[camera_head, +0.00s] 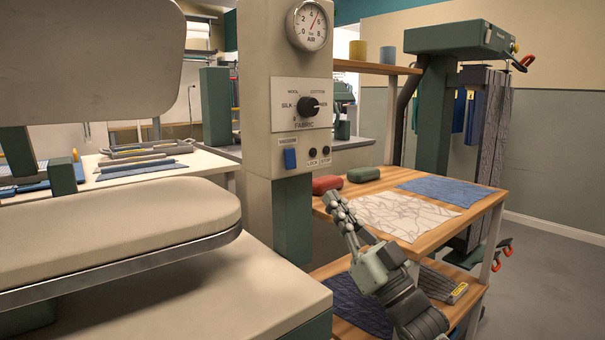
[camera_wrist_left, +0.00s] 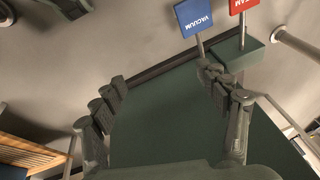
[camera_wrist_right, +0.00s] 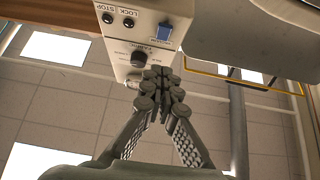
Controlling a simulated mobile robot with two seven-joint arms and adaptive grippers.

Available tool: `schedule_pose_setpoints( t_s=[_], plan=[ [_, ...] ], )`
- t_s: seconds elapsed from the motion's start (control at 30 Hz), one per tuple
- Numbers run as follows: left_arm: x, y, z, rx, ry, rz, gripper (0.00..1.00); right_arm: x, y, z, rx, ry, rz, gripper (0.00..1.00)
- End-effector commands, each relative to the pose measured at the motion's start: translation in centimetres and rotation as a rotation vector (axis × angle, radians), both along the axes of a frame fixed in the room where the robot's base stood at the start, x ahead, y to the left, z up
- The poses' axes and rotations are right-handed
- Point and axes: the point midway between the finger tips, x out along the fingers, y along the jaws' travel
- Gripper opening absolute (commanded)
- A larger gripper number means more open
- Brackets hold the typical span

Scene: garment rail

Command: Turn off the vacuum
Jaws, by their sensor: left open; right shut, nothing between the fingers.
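The blue vacuum switch (camera_head: 290,158) sits under a small label on the front of the pale column. It also shows in the right wrist view (camera_wrist_right: 163,34). My right gripper (camera_head: 336,203) is shut and empty, below and to the right of the switch, apart from it. In the left wrist view, a blue pedal marked VACUUM (camera_wrist_left: 194,16) stands beside a red pedal (camera_wrist_left: 242,5) with a partly cut-off label. My left gripper (camera_wrist_left: 165,92) is open and empty. One of its fingers is close to the blue pedal; I cannot tell whether they touch.
Lock and stop buttons (camera_head: 319,153) sit beside the switch, below the fabric dial (camera_head: 308,106). A padded press board (camera_head: 110,230) fills the left. A wooden shelf (camera_head: 480,218) with folded cloths stands at the right. Grey floor (camera_head: 550,280) is free beyond it.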

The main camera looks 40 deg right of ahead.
Motion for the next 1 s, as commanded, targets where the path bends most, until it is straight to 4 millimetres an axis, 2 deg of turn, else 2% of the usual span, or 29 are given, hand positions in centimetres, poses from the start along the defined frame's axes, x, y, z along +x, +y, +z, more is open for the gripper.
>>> schedule_pose_setpoints(
  t_s=[0.03, 0.3, 0.5, 0.7, 1.0],
  plan=[
    [0.0, 0.0, -0.3, -0.002, 0.005, 0.000, 0.74, 0.9, 0.1, 1.1, -0.001, -0.005, 0.000, 0.00],
    [-0.1, 0.0, -2.9, -0.014, 0.017, 0.000, 0.74, 5.5, 0.4, 4.5, -0.001, -0.002, 0.000, 0.00],
    [-0.2, 0.1, -3.7, -0.017, 0.018, 0.001, 0.74, 8.3, 0.6, 3.8, 0.001, 0.000, -0.001, 0.00],
    [-0.3, 0.1, -4.0, -0.018, 0.020, 0.002, 0.74, 9.3, 0.7, 3.5, 0.000, 0.001, -0.001, 0.00],
    [-0.3, 0.1, -4.1, -0.019, 0.020, 0.000, 0.74, 9.3, 0.7, 3.4, 0.000, 0.001, -0.001, 0.00]
  ],
)
